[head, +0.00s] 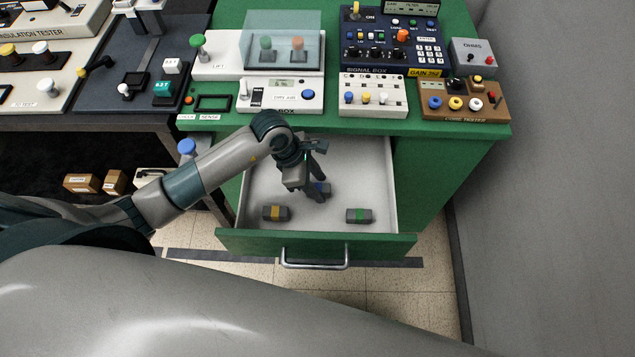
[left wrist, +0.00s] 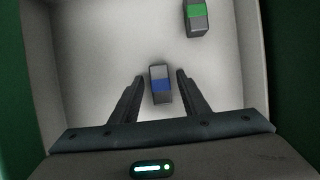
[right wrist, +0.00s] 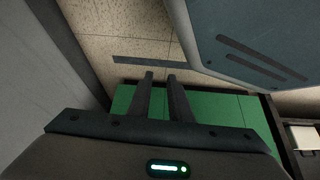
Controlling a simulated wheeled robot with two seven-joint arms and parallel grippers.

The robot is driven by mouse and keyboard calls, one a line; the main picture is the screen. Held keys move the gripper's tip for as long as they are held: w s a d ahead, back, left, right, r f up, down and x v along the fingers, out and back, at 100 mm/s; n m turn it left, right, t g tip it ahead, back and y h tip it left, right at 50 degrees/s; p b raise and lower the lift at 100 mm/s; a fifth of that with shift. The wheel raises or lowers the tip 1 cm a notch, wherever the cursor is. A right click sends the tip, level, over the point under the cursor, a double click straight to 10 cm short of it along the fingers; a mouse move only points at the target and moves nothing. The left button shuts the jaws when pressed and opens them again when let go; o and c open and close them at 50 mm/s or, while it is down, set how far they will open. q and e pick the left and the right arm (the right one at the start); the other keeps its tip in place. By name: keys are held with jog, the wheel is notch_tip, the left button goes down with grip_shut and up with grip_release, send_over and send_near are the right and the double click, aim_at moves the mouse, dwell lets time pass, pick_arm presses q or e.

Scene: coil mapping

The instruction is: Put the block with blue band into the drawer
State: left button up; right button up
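The drawer (head: 256,190) is pulled out of the green cabinet. The block with blue band (head: 325,188) is inside it, partly hidden by my left gripper (head: 318,188) in the head view. In the left wrist view the grey block with its blue band (left wrist: 161,84) appears between the two fingers of my left gripper (left wrist: 160,82), with gaps on both sides. That gripper is open and reaches down into the drawer. My right gripper (right wrist: 161,77) shows only in its own wrist view, empty, its fingers a narrow gap apart.
A yellow-banded block (head: 276,213) and a green-banded block (head: 358,216) lie in the drawer. The drawer's front has a metal handle (head: 316,262). Switch panels, including a signal box (head: 390,45), crowd the green top above. A grey wall (head: 550,180) stands at the right.

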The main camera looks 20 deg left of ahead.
pick_arm(q)
jog(key=shift+r, duration=0.1)
pick_arm(e)
jog(key=shift+s, duration=0.25)
pick_arm(q)
jog(key=shift+a+r, duration=0.1)
jog(key=shift+r, duration=0.05)
jog(key=shift+v, duration=1.15)
jog(key=b+v, duration=0.1)
jog(key=v, duration=0.8)
jog(key=shift+r, duration=0.2)
pick_arm(e)
jog(key=shift+t, duration=0.6)
jog(key=w, duration=0.1)
jog(key=w+a+r, duration=0.1)
jog(key=w, duration=0.1)
jog(key=w+a+r, duration=0.1)
jog(key=shift+w, duration=0.2)
pick_arm(q)
jog(key=shift+a, duration=0.1)
pick_arm(e)
jog(key=shift+s+f, duration=0.2)
jog(key=shift+s, duration=0.05)
pick_arm(q)
jog(key=shift+s+a, duration=0.1)
